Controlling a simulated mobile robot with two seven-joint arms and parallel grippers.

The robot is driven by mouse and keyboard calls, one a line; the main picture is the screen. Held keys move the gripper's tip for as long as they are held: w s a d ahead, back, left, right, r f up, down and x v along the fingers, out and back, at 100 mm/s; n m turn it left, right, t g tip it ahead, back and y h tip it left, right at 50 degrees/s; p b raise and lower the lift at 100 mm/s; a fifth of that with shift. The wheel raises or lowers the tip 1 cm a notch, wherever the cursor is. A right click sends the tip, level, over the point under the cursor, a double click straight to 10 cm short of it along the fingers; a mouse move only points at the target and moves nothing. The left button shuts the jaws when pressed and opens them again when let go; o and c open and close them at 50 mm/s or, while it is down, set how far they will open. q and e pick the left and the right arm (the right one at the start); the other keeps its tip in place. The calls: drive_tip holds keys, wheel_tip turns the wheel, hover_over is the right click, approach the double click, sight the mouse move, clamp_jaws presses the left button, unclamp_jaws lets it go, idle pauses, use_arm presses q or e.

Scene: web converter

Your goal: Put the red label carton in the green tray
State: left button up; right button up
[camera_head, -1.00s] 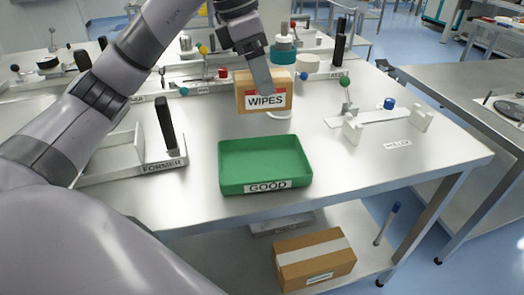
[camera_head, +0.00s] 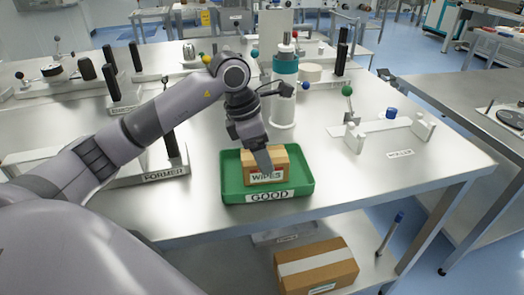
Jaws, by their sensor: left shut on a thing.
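The carton (camera_head: 282,158) is a small brown box with a red and white label reading WIPES. It is inside the walls of the green tray (camera_head: 232,186), which is marked GOOD on its front. My left gripper (camera_head: 265,162) points down at the carton and is shut on it, and a finger covers part of its front and top. I cannot tell whether the carton's underside touches the tray floor. My right gripper is not in view.
The tray stands near the table's front edge. A white cylinder (camera_head: 283,112) with a teal band stands behind it. The FORMER fixture (camera_head: 140,172) is to the left and the white ROLLER fixture (camera_head: 390,130) to the right. A taped box (camera_head: 316,265) is on the lower shelf.

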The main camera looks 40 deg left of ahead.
use_arm(q)
drive_tip(key=shift+f, duration=0.2)
drive_tip(key=o, duration=1.1)
drive_tip(key=v, duration=1.2)
drive_tip(key=shift+r, duration=0.15)
